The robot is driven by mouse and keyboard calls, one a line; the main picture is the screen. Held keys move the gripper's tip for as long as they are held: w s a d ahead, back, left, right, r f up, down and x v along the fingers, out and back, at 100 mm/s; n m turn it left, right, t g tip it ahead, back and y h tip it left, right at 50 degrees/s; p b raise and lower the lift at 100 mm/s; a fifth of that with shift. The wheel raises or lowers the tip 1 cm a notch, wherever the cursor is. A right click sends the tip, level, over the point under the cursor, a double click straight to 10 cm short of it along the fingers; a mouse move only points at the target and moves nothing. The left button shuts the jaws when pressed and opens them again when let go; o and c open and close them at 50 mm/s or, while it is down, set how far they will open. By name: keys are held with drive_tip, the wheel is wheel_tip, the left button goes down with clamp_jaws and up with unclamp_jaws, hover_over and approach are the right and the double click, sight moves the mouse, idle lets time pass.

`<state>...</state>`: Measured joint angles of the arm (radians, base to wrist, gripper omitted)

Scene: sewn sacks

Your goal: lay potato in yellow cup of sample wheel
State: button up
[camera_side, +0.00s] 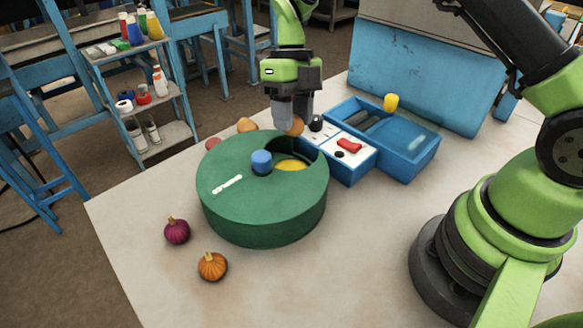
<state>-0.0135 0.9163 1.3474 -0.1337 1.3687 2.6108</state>
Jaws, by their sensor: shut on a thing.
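The sample wheel (240,205) is a round green drum with a blue knob (261,160) on top. A cut-out in its cover shows a yellow cup (291,166). My gripper (289,124) points down over the far right rim of the drum, behind the cut-out. It is shut on a brownish potato (297,126), which is partly hidden by the fingers. The potato appears above the cup's level and apart from it; its exact height is hard to tell.
A reddish ball (212,143) and tan one (247,125) lie behind the wheel; a purple onion (177,230) and orange pumpkin (212,266) lie in front.

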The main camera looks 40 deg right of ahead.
wheel_tip(320, 180, down, 10)
drive_tip(key=shift+r, duration=0.25)
drive_tip(key=shift+f, duration=0.1)
drive_tip(key=o, duration=0.6)
drive_tip(key=shift+o, duration=0.2)
drive_tip(key=v, duration=1.2)
drive_tip(key=shift+r, duration=0.2)
